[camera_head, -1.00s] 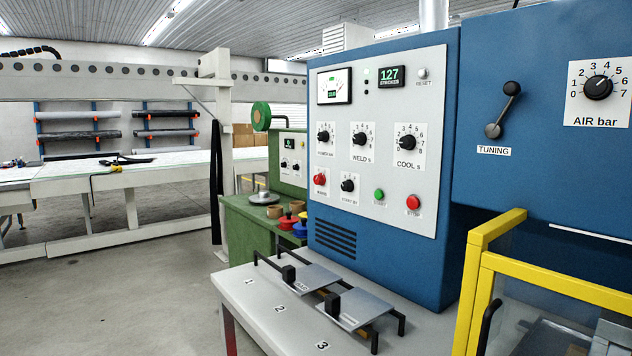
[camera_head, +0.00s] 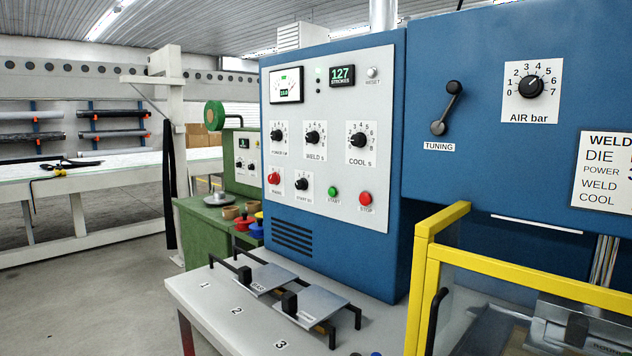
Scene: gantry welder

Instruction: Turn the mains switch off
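The white control panel (camera_head: 322,150) is on the front of the blue welder cabinet (camera_head: 346,246), left of centre. A red knob (camera_head: 274,178) sits at the panel's lower left with a small label under it that is too blurred to read surely; it looks like the mains switch. I cannot tell its exact setting. The strokes display (camera_head: 342,76) is lit and reads 127, and the meter (camera_head: 287,86) beside it is lit too. Neither of my grippers is in view.
A green START button (camera_head: 333,191) and red STOP button (camera_head: 365,198) are right of the knob. A white table (camera_head: 210,300) with metal plates stands before the cabinet. A yellow guard frame (camera_head: 440,232) is at the right. Open floor lies left.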

